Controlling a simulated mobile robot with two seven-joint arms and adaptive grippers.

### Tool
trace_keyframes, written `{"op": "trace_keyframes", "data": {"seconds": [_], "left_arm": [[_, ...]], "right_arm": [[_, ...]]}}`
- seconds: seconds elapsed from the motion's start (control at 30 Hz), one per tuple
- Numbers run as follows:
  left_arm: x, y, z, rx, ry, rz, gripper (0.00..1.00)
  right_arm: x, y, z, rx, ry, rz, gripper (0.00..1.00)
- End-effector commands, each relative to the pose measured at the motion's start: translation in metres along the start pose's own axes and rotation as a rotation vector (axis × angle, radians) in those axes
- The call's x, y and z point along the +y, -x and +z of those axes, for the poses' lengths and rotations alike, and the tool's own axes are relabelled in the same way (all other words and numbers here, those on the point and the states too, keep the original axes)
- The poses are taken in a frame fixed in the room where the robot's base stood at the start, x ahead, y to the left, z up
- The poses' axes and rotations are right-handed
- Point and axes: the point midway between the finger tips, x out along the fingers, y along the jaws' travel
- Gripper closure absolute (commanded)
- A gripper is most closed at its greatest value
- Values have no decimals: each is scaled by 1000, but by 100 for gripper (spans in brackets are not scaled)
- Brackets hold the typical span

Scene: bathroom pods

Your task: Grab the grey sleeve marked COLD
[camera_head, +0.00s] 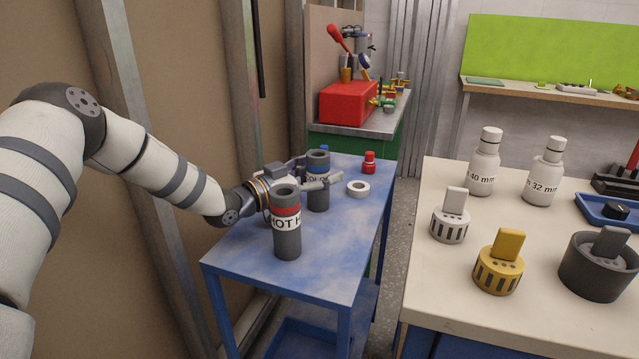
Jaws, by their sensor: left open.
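A dark grey sleeve with a blue band and a partly hidden white label, with letters like COLD, (318,199) stands upright on the blue table (337,245). My left gripper (322,174) is open, with its fingers on either side of this sleeve's upper part. I cannot tell whether the fingers touch it. A second grey sleeve, with a red band and a label reading HOT, (287,246) stands upright nearer to me and hides part of the gripper. My right gripper is not in view.
A pale bench (440,290) at the right holds white bottles (485,165) and a yellow slotted part (498,272). The table's front is clear.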

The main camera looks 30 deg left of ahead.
Motion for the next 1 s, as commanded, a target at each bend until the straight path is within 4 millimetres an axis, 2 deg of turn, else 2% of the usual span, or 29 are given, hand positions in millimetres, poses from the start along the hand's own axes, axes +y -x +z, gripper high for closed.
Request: {"op": "trace_keyframes", "data": {"seconds": [0.03, 0.2, 0.23, 0.47, 0.57, 0.8, 0.9, 1.0], "left_arm": [[0, 0, -1, 1, 0, 0, 38], [0, 0, -1, 1, 0, 0, 77], [0, 0, -1, 1, 0, 0, 80], [0, 0, -1, 2, -1, 0, 80], [0, 0, -9, 5, -2, 0, 80], [1, 1, -75, 16, -6, 1, 80], [0, 1, -93, 12, -5, 0, 80], [0, 1, -102, 7, -3, 0, 80]], "right_arm": [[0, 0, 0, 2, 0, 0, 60], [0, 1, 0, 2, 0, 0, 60], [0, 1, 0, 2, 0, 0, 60], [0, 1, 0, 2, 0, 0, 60], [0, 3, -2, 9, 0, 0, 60], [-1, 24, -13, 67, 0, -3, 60], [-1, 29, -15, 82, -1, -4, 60], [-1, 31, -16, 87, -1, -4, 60]]}}
